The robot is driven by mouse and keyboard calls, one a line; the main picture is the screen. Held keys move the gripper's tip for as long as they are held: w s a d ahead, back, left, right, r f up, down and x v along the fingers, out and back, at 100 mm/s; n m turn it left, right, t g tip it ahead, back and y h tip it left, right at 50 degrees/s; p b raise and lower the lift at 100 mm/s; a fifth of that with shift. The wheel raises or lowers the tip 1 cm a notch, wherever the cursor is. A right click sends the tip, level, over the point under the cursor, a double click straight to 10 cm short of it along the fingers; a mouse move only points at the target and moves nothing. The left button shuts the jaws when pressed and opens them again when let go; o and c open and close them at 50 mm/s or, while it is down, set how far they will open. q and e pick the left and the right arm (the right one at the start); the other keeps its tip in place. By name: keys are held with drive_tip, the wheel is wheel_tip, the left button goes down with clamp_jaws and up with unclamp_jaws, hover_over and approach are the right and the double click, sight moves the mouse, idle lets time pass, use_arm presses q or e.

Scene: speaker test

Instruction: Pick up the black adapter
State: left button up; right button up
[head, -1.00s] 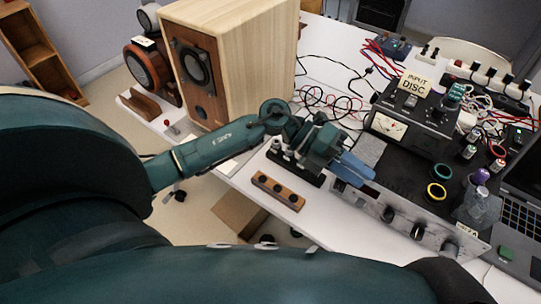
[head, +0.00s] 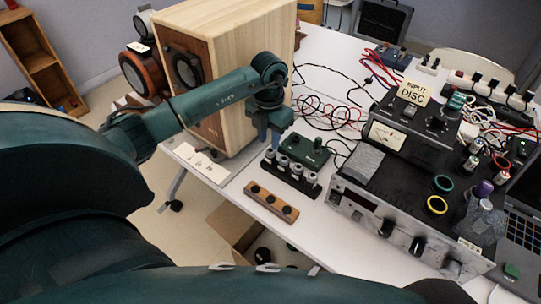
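Several small black plug-like blocks (head: 508,80) sit on the white power strip (head: 462,83) at the back right. I cannot tell which of them, if any, is the black adapter. My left gripper (head: 269,140) is far to their left, pointing down in front of the wooden speaker (head: 235,70), close to a dark green box with knobs (head: 304,151). I see nothing held in it, but its finger gap is unclear. My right gripper is not in view.
A black rack with several grey cylinders (head: 291,176) and a wooden strip with black knobs (head: 271,203) lie near the table's front edge. A silver-fronted amplifier (head: 400,238) carries a meter box (head: 401,133), coloured rings and bottles. Loose cables cross the table (head: 325,72).

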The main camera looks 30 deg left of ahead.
sight(271, 151)
use_arm(q)
drive_tip(key=shift+w+d+f+p, duration=0.1)
drive_tip(key=shift+f+p, duration=0.1)
drive_tip(key=shift+f, duration=1.15)
drive_tip(key=shift+w+f+p, duration=0.1)
drive_tip(key=shift+f+p, duration=0.05)
drive_tip(key=shift+f, duration=1.2)
drive_tip(key=shift+c, duration=0.5)
clamp_jaws()
wheel_tip(271, 151, up, 10)
drive_tip(key=shift+b, duration=0.3)
